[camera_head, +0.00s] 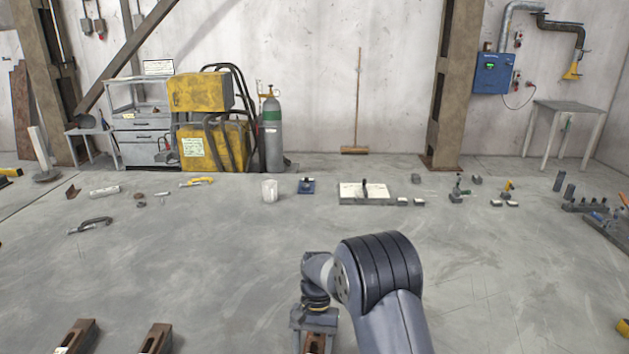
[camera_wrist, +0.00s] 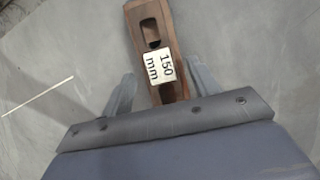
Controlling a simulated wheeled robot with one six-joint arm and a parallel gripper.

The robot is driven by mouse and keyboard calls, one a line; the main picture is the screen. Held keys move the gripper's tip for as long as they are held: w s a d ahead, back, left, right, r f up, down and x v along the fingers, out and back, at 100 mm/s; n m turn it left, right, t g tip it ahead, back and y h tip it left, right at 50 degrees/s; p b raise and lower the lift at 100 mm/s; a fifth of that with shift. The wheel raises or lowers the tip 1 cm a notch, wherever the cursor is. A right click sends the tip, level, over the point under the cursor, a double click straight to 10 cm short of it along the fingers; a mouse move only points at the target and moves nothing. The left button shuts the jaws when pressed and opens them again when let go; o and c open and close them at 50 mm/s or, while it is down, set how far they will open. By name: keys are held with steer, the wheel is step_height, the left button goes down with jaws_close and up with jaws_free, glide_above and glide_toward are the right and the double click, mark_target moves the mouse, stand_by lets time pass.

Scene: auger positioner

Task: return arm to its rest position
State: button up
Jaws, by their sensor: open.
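My arm reaches forward and down in the head view, with my gripper (camera_head: 314,322) low at the bottom of the picture. In the wrist view my gripper (camera_wrist: 161,75) is open, one finger on each side of a brown slotted block (camera_wrist: 148,25) labelled "150 mm". Gaps show between the fingers and the block, so it does not look clamped. The same block (camera_head: 315,345) shows only partly below my gripper in the head view. The block's near end is hidden by the gripper body.
Two similar brown blocks, one at far left (camera_head: 77,335) and one beside it (camera_head: 157,338), lie on the concrete floor. Tools and small parts, a white cup (camera_head: 269,191) and a white-topped plate (camera_head: 364,193) lie farther back. The middle floor is mostly clear.

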steer(key=shift+x, duration=0.85)
steer(key=shift+w+r+b, duration=0.1)
steer(key=shift+r+b, duration=0.3)
steer(key=shift+r, duration=1.7)
